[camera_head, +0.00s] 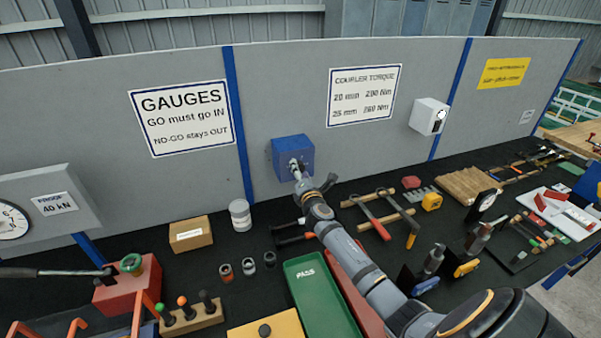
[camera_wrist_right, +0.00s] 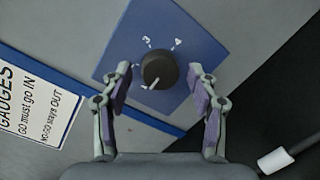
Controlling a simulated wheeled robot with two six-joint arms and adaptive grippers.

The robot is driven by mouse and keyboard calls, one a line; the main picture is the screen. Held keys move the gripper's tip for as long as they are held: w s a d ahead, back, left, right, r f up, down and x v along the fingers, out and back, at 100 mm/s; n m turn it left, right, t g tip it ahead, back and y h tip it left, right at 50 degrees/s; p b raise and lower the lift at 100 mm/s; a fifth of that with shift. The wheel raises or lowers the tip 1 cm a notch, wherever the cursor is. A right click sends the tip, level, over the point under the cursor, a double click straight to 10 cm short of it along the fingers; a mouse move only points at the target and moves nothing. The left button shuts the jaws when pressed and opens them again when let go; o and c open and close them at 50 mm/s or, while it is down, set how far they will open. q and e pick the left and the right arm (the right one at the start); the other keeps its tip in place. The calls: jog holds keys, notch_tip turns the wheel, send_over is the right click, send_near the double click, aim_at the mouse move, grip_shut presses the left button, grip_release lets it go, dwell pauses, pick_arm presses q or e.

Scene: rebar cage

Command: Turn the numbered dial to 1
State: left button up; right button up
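The numbered dial is a dark round knob (camera_wrist_right: 158,69) on a blue box (camera_head: 304,152) fixed to the grey panel. In the right wrist view the blue face (camera_wrist_right: 190,38) shows the numerals 3 and 4 beyond the knob. A pale mark on the knob's near edge points toward the lower left; the numeral there is not readable. My right gripper (camera_wrist_right: 160,78) is open, with one finger on each side of the knob and a visible gap on both sides. In the head view my right gripper (camera_head: 298,173) partly hides the knob. My left gripper is out of view.
A GAUGES sign (camera_head: 188,117) hangs left of the box, a COUPLER TORQUE sign (camera_head: 362,94) right of it. Below, the dark bench holds a cardboard box (camera_head: 191,235), a white roll (camera_head: 240,215), a green PASS tray (camera_head: 316,290) and several tools. The panel around the box is clear.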

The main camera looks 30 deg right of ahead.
jog(key=v, duration=1.2)
dwell(0.4)
